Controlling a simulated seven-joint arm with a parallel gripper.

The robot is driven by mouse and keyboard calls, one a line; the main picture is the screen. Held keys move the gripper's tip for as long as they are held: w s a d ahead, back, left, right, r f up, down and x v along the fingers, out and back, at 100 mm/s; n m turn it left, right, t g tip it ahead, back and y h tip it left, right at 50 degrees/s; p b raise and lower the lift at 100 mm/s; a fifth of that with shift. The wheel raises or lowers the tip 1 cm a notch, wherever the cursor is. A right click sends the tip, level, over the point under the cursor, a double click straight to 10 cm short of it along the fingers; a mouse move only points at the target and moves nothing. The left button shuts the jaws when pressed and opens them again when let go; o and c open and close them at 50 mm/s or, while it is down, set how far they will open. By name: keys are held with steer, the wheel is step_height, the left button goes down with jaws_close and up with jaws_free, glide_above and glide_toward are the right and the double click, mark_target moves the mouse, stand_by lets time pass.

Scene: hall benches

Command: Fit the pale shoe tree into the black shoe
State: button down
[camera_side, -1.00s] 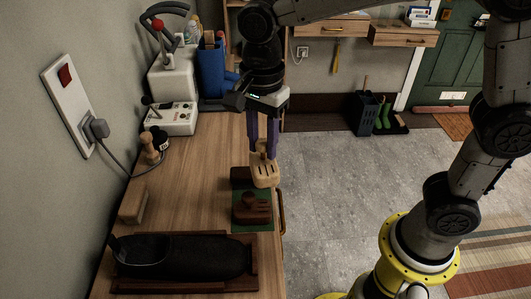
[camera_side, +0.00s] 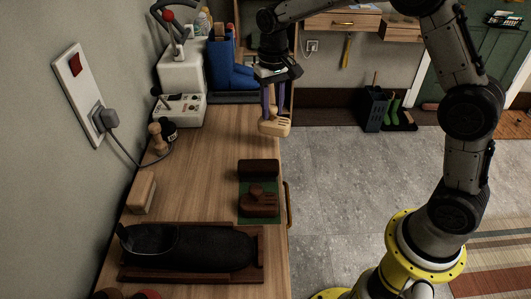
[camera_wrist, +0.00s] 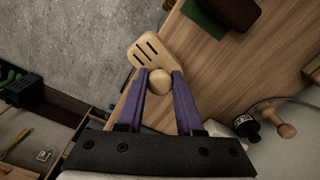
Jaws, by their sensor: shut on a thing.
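The pale shoe tree (camera_side: 274,124) is a light wooden piece with slots and a round knob. My gripper (camera_side: 272,102) is shut on its knob and holds it above the right edge of the bench, toward the far end. In the wrist view the slotted shoe tree (camera_wrist: 152,52) hangs between the purple fingers of my gripper (camera_wrist: 160,82). The black shoe (camera_side: 205,249) lies in a brown wooden tray (camera_side: 137,275) at the near end of the bench, its opening (camera_side: 146,238) to the left. My gripper is well away from the shoe.
A dark brown shoe tree (camera_side: 259,202) lies on a green mat (camera_side: 259,219), beside a dark brown block (camera_side: 258,168). A wooden brush (camera_side: 142,192), a dark bottle (camera_side: 169,131) and a switch box (camera_side: 180,109) stand along the wall. The middle of the bench is clear.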

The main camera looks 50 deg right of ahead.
steer(key=shift+d, duration=0.15)
steer(key=shift+s+m, duration=0.3)
steer(key=shift+m, duration=0.1)
steer(key=s+a+r+n, duration=0.1)
steer(key=s+a+r, duration=0.35)
steer(key=a, duration=0.55)
steer(key=s+a+r+n, duration=0.25)
steer(key=s+a, duration=0.25)
steer(key=a, duration=0.5)
steer(key=s+a+r+n, duration=0.1)
steer(key=s+a+r, duration=0.35)
steer(key=a, duration=0.55)
glide_above(154, 248)
steer(key=shift+f, duration=6.6)
